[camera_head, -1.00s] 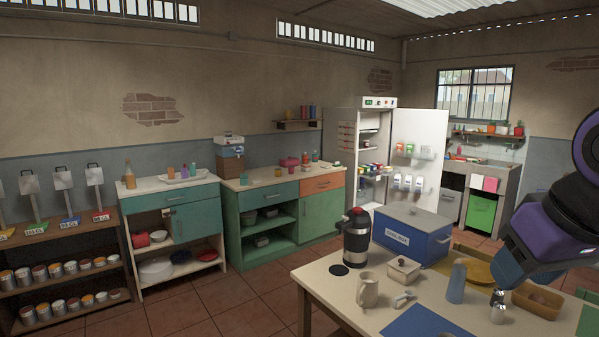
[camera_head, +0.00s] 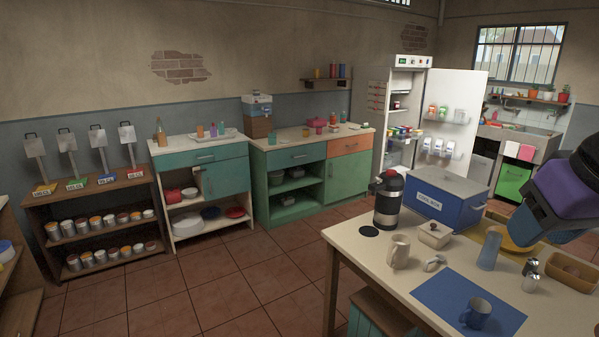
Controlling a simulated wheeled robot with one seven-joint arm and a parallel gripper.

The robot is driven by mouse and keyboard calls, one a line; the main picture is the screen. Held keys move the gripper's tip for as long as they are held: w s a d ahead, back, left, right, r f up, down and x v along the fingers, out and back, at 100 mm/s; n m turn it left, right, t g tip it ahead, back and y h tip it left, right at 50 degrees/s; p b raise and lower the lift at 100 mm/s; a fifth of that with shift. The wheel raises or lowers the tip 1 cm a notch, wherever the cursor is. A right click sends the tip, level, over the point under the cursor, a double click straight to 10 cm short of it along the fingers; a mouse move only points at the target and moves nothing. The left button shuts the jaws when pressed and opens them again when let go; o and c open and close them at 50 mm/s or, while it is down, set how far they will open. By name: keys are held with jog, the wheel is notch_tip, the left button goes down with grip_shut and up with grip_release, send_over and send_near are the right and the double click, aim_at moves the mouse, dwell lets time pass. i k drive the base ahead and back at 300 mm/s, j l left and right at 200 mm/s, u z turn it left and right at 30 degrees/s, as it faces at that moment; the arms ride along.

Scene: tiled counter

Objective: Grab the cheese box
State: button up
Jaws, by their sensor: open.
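I cannot make out for sure which thing is the cheese box. The open white fridge (camera_head: 408,80) at the back right holds several small packs (camera_head: 402,131) on its shelf, and its door (camera_head: 463,92) carries white and coloured packs, all too small to read. A blue box with a lid and a white label (camera_head: 448,194) stands on the near table, and a small cream lidded dish (camera_head: 434,236) sits in front of it. My gripper (camera_head: 540,232) is at the right edge, above the table's right part, open and apart from these things; its fingertips are not clear.
Green cabinets (camera_head: 290,180) and shelves line the back wall. The tiled floor (camera_head: 260,275) left of the table is clear.

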aim_at(332, 129)
jog(key=i+j+u, duration=0.3)
jog(key=i+j, duration=0.15)
jog(key=i+j+u, duration=0.25)
jog(key=i+j, duration=0.15)
jog(key=i+j+u, duration=0.3)
jog(key=i, duration=1.25)
jog(key=i+j+z, duration=0.1)
jog(key=i, duration=0.8)
jog(key=i+l+z, duration=0.2)
jog(key=i+z, duration=0.65)
jog(key=i+j+z, duration=0.1)
jog(key=i+z, duration=0.3)
jog(key=i, duration=0.15)
jog(key=i+j+z, duration=0.4)
jog(key=i+l+z, duration=0.25)
jog(key=i+z, duration=0.25)
jog(key=i, duration=0.3)
jog(key=i+z, duration=0.45)
jog(key=i, duration=0.3)
jog(key=i+u, duration=0.35)
jog(key=i+l+u, duration=0.1)
jog(key=i+u, duration=0.25)
jog(key=i+l+u, duration=0.25)
jog(key=u, duration=0.15)
jog(key=i+l+u, duration=0.3)
jog(key=i+u, duration=0.2)
jog(key=i+l+u, duration=0.35)
jog(key=u, duration=0.15)
